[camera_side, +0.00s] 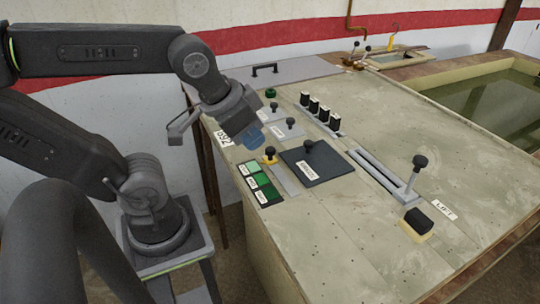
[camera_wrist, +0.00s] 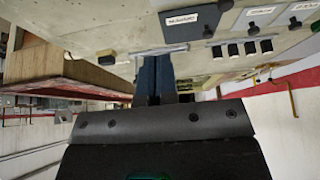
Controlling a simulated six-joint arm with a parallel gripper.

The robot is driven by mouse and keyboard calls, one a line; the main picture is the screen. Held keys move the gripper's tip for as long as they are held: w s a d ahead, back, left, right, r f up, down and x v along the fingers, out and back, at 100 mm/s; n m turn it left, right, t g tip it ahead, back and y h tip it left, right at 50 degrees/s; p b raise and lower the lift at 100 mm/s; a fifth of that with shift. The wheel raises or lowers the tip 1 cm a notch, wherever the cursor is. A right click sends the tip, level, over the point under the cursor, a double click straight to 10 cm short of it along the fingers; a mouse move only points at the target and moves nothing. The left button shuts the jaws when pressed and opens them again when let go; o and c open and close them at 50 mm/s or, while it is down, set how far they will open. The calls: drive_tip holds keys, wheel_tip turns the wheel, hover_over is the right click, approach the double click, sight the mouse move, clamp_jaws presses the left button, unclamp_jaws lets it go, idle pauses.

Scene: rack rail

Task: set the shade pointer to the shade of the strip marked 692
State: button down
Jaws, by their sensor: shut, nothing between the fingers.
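In the side view, a white label reading 692 (camera_side: 223,138) lies at the panel's left edge, behind my gripper; I cannot make out a coloured strip with it. The shade chart (camera_side: 261,186) has several green patches, from lighter at the back to darker at the front. The yellow shade pointer (camera_side: 270,160) with a black knob stands beside the chart's back end, by a grey slide strip (camera_side: 285,180). My gripper (camera_side: 252,138) is shut and empty above the panel, behind the pointer and apart from it. Its blue fingers (camera_wrist: 156,75) show together in the wrist view.
A dark plate (camera_side: 322,172) with a knob lies right of the pointer. Small knobbed plates (camera_side: 288,128) and several black switches (camera_side: 320,112) stand behind. A lever (camera_side: 415,175) rises from a rail at right, near a black block (camera_side: 418,220). The panel's front is clear.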

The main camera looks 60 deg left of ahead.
sight(270, 149)
drive_tip(key=c, duration=1.8)
unclamp_jaws()
drive_tip(key=shift+c, duration=0.2)
drive_tip(key=shift+o, duration=0.8)
drive_tip(key=shift+w+a+r, duration=0.1)
drive_tip(key=o, duration=0.6)
drive_tip(key=w+a+g, duration=0.1)
drive_tip(key=w+a, duration=0.1)
drive_tip(key=w+a+r+m+g, duration=0.1)
drive_tip(key=w+a+m+g, duration=0.1)
drive_tip(key=w+a, duration=0.1)
drive_tip(key=shift+w+a+r+y, duration=0.15)
drive_tip(key=shift+w+a+y, duration=0.15)
drive_tip(key=shift+o, duration=1.2)
drive_tip(key=w+a+m+g, duration=0.2)
drive_tip(key=w+a, duration=0.1)
drive_tip(key=a, duration=0.2)
drive_tip(key=shift+w+a+g, duration=0.15)
drive_tip(key=shift+g, duration=0.15)
drive_tip(key=shift+m, duration=0.3)
wheel_tip(270, 149, down, 14)
drive_tip(key=shift+f, duration=0.1)
clamp_jaws()
